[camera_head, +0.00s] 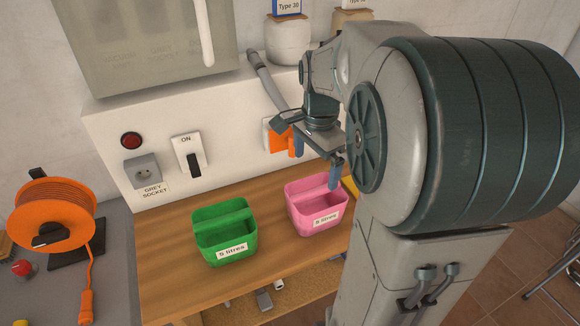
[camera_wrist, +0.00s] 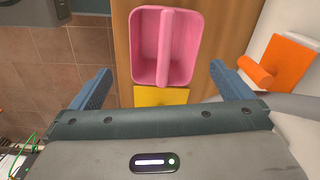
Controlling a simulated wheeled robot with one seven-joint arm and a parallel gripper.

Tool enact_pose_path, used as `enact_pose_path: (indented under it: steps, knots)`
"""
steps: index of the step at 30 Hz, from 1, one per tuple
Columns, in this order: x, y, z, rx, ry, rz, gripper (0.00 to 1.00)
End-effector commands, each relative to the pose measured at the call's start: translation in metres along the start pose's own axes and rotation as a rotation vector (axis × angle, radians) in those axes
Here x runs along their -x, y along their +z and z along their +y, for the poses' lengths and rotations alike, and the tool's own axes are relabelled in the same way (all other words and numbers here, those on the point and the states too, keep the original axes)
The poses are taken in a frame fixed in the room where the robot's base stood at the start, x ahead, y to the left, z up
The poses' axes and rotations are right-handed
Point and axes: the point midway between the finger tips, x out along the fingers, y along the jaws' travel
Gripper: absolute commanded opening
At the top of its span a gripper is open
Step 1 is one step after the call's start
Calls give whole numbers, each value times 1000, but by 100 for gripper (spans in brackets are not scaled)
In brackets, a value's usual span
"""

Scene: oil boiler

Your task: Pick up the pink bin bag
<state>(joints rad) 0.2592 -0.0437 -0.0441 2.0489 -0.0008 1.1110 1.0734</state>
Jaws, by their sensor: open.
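The pink bin (camera_head: 317,207) stands upright on the wooden shelf, with a "5 litres" label on its front. It also shows in the wrist view (camera_wrist: 147,45), seen from above, with a pink bar across its middle. I cannot tell a separate bag from the bin. My gripper (camera_head: 316,163) is above and just behind the pink bin, apart from it. In the wrist view my gripper (camera_wrist: 161,88) is open and empty, its two blue fingers spread wide below the bin in the picture.
A green bin (camera_head: 224,231) stands left of the pink one on the wooden shelf (camera_head: 165,252). A yellow item (camera_wrist: 160,96) lies beside the pink bin. An orange cable reel (camera_head: 52,213) stands at the left.

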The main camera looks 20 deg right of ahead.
Motion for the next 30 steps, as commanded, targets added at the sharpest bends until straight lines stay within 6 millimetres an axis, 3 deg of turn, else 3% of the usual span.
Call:
enact_pose_path:
  steps: [6, 18, 25, 30]
  knots:
    - [-2, -17, -8, -160, 26, -10, 100]
    - [-73, -15, -6, -160, 28, -11, 100]
    - [-89, -15, -6, -159, 27, -11, 100]
    - [-113, -14, -6, -159, 29, -12, 100]
